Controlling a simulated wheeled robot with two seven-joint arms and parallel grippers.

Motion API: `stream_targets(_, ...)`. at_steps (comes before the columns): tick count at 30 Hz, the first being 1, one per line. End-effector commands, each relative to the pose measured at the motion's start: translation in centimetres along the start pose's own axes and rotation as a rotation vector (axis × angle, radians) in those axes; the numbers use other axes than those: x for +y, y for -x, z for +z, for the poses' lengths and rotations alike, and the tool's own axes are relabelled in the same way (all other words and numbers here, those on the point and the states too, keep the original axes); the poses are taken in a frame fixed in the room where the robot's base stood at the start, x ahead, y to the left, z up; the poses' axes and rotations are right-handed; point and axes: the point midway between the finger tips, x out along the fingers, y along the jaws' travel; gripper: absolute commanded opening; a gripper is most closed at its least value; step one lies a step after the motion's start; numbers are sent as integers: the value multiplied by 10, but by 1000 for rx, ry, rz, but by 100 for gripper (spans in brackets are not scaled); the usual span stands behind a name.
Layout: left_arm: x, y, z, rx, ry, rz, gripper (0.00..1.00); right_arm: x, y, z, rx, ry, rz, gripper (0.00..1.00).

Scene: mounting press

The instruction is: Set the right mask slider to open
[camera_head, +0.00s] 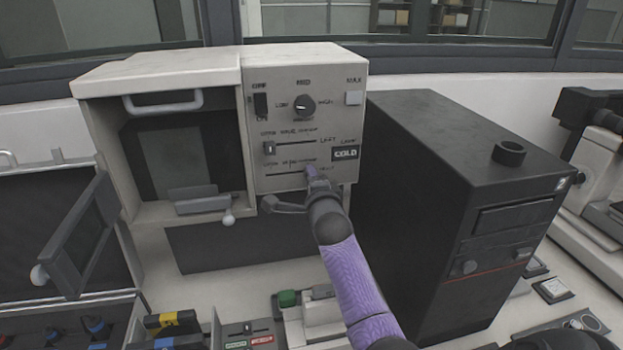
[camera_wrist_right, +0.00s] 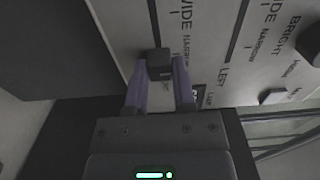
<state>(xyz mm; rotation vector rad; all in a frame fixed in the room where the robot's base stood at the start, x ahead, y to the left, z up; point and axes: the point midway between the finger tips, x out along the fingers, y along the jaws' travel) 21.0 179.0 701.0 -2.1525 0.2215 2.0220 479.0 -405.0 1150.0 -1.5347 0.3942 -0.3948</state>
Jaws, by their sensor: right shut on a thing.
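The right mask slider is the lower one on the pale control panel (camera_head: 350,110). Its dark knob (camera_wrist_right: 160,62) shows in the right wrist view between the purple fingers, beside the printed NARROW and below WIDE. In the head view my fingers cover this knob. My right gripper (camera_head: 311,172) reaches the panel from below; in the right wrist view (camera_wrist_right: 160,82) it is shut on the knob. The upper, left slider's knob (camera_head: 269,148) sits at the left end of its slot. My left gripper is not in view.
A tall black box (camera_head: 425,180) stands close to the right of my arm. Left of the panel is an open bay with a door handle (camera_head: 163,106). The panel also has a round knob (camera_head: 304,105).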

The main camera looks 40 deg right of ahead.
Motion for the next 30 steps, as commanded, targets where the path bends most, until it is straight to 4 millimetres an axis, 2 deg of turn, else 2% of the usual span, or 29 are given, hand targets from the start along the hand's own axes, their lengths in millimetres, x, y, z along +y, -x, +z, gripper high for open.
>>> stream_targets(11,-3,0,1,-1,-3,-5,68,1,0,0,0,0,3,0)
stream_targets(25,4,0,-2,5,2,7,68,1,0,1,0,0,3,0)
stream_targets(28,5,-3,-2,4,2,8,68,3,0,12,0,-6,3,0)
stream_targets(30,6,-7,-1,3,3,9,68,4,0,28,0,-11,3,0)
